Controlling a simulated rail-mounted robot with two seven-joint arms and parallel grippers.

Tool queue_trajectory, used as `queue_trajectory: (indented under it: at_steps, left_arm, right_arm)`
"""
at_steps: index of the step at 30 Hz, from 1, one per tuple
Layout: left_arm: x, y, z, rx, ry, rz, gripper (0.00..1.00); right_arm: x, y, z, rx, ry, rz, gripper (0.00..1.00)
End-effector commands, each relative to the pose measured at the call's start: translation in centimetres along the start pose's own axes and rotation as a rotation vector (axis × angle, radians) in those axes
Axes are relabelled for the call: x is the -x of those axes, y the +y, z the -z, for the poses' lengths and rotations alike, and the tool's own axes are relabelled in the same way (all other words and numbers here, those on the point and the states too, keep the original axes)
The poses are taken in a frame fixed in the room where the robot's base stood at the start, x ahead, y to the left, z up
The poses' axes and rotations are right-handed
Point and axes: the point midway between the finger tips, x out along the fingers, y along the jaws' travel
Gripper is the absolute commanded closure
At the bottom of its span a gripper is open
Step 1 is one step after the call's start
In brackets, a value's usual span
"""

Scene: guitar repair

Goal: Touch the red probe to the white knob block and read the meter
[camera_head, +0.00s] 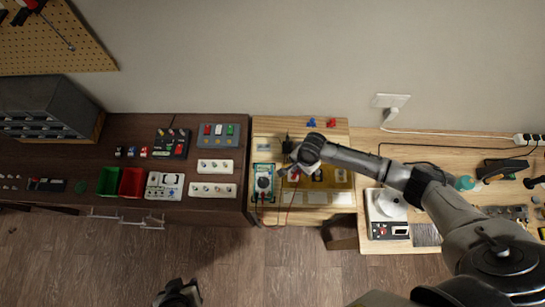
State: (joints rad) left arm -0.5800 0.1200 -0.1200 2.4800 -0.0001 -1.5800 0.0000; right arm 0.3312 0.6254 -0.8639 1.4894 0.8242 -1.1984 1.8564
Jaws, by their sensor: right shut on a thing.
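The meter (264,183), a teal-edged unit with a white face and dark dial, lies at the left of the wooden board. Its display is too small to read. A red lead loops from the meter's lower end across the board's front and up towards my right gripper (287,170). The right gripper is over the board, just right of the meter, shut on what appears to be the red probe, mostly hidden by the hand. Small blocks sit on a yellowish panel (329,184); I cannot tell which is the white knob block. My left gripper (178,292) is low over the floor, its jaws unclear.
Blue and red small parts (331,123) stand at the board's back. The dark bench to the left holds green (108,181) and red bins (132,182) and white switch blocks. A white device (386,207) stands right of the board, near my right arm.

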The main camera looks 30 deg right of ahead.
Motion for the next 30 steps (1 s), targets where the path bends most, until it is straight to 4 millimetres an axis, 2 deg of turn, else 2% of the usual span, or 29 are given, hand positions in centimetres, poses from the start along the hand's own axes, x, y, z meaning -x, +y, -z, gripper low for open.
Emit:
queue_trajectory:
  at_steps: [23,30]
  left_arm:
    - [-0.01,0.0,0.0,0.0,0.0,0.0,0.61]
    - [0.72,-0.02,0.23,0.0,0.0,0.0,0.61]
  right_arm:
    - [-0.06,0.07,0.0,0.0,0.0,-0.002,1.0]
    - [0.63,0.0,-0.12,0.0,0.0,-0.001,1.0]
